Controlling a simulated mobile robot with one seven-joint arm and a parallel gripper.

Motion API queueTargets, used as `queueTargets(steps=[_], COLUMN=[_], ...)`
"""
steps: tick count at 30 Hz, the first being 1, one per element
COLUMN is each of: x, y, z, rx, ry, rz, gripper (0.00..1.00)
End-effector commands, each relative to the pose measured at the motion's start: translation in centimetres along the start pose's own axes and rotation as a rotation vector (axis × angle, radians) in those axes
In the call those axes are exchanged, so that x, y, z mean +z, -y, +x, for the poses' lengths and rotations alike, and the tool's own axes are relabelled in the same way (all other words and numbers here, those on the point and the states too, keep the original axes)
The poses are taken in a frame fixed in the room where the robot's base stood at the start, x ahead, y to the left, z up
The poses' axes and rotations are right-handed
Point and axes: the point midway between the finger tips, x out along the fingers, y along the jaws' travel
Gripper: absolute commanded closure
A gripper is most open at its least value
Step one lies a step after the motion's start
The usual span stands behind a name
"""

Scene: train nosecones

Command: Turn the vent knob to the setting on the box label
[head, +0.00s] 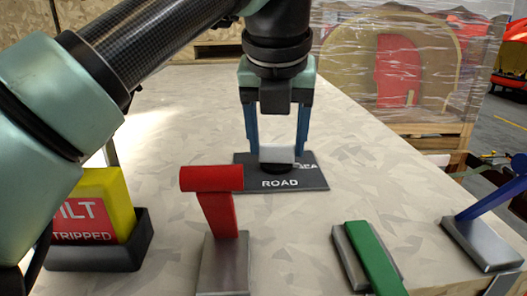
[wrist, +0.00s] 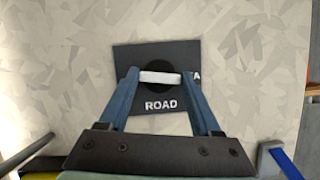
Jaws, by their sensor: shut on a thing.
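The vent knob has a white bar grip (head: 277,154) on a round black base, set on a dark plate (head: 300,180). The plate reads "ROAD" at its near edge and has a partly covered word ending in "EA" or "A" at its right. My gripper (head: 277,150) points down with its blue fingers shut on the two ends of the white bar. In the wrist view the bar (wrist: 160,77) lies nearly level across the picture between the fingertips (wrist: 160,82). I cannot make out a box label with a setting.
A red-handled lever (head: 218,205) stands in front of the plate. A green lever (head: 372,258) and a blue lever (head: 490,215) are at the right. A yellow and red block (head: 90,210) reading "TRIPPED" sits in a black holder at the left. A wrapped crate (head: 405,70) stands behind.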

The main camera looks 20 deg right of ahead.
Motion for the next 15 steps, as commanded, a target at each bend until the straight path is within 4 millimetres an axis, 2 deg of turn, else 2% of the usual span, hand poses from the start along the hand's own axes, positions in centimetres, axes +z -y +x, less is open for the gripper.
queueTargets(steps=[6, 15], x=[0.02, 0.09], y=[0.06, 0.08], z=[0.03, -0.07], rx=[0.045, 0.068], ry=[0.003, 0.002], rz=[-0.102, -0.162], gripper=[0.91, 0.91])
